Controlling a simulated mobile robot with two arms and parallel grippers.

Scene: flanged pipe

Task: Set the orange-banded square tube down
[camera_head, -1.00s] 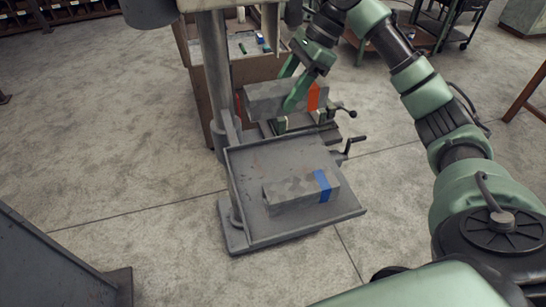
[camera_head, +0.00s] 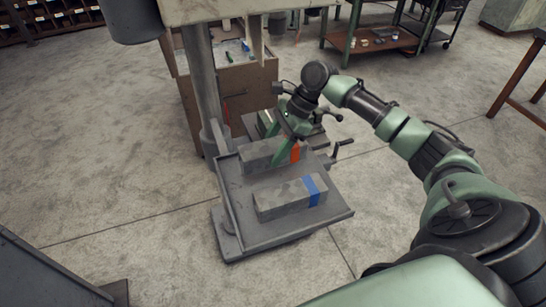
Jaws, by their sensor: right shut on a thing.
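The grey orange-banded square tube (camera_head: 261,155) is at the back of the grey table of the drill-press-like stand (camera_head: 315,223). Its orange band (camera_head: 295,152) is towards its right end. My right gripper (camera_head: 282,158) is shut on the tube from above. The tube looks level and low over the table; I cannot tell whether its underside touches. A second grey square tube with a blue band (camera_head: 283,201) lies on the table in front of it, apart by a narrow gap. My left gripper is not in view.
The stand's column (camera_head: 203,95) rises at the table's left. A brown cabinet (camera_head: 245,90) is behind. Bare table shows at the front and right.

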